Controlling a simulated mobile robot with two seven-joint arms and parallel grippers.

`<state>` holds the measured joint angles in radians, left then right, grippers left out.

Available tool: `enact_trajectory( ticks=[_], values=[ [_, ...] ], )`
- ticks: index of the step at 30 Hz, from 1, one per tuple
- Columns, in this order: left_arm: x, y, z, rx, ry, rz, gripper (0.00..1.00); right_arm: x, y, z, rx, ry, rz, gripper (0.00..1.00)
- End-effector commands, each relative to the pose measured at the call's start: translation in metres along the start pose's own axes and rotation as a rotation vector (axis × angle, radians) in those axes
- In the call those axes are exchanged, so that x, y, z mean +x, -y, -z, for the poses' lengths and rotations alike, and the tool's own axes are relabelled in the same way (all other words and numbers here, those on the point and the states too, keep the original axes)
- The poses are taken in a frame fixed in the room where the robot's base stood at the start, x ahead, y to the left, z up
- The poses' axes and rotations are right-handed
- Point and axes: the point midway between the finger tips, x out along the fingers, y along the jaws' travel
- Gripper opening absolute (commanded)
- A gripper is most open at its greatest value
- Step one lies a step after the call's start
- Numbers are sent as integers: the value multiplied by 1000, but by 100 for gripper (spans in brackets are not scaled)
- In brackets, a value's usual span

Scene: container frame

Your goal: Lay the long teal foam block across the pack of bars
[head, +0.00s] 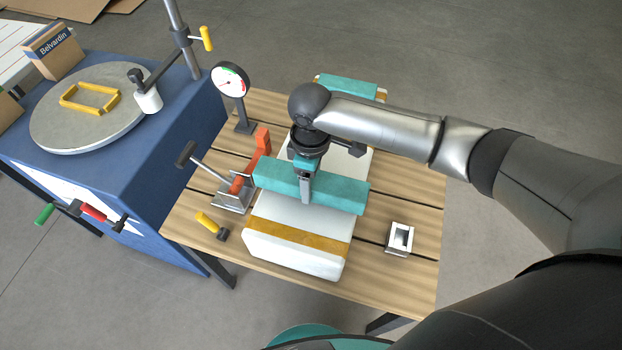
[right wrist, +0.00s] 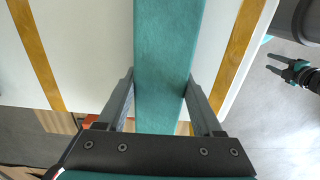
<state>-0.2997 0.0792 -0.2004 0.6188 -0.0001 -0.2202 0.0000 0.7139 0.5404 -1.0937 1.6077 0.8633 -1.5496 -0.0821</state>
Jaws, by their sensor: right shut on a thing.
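The long teal foam block (head: 335,193) is gripped near its middle by my right gripper (head: 306,188), which points down. The white-wrapped pack of bars (head: 292,262) with ochre straps lies below it on the slatted table. The block runs across the pack's width and overhangs its sides. In the right wrist view, the block (right wrist: 165,55) runs roughly parallel to the straps, between them, over the white pack (right wrist: 90,50). I cannot tell whether block and pack touch. My left gripper (right wrist: 284,68) shows small at the right wrist view's right edge, fingers apart and empty.
A red-handled clamp (head: 240,185) and a dial gauge (head: 232,82) stand left of the pack. A yellow-handled tool (head: 211,224) and a small metal bracket (head: 399,239) lie on the slatted table (head: 415,205). Another teal piece (head: 348,86) is beyond. A blue bench (head: 165,180) is at left.

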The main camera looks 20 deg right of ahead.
Motion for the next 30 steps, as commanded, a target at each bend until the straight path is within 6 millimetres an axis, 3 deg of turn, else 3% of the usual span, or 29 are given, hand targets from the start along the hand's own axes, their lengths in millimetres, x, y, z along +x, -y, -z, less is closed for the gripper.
enact_trajectory(
  ticks=[21,22,30],
  values=[
    [4,0,-1,-1,0,0,50,12,0,0,0,-1,0,15],
    [4,0,-1,-1,0,0,50,12,0,0,0,-1,-1,69],
    [3,0,0,-1,0,0,50,12,0,0,0,-1,0,99]
  ],
)
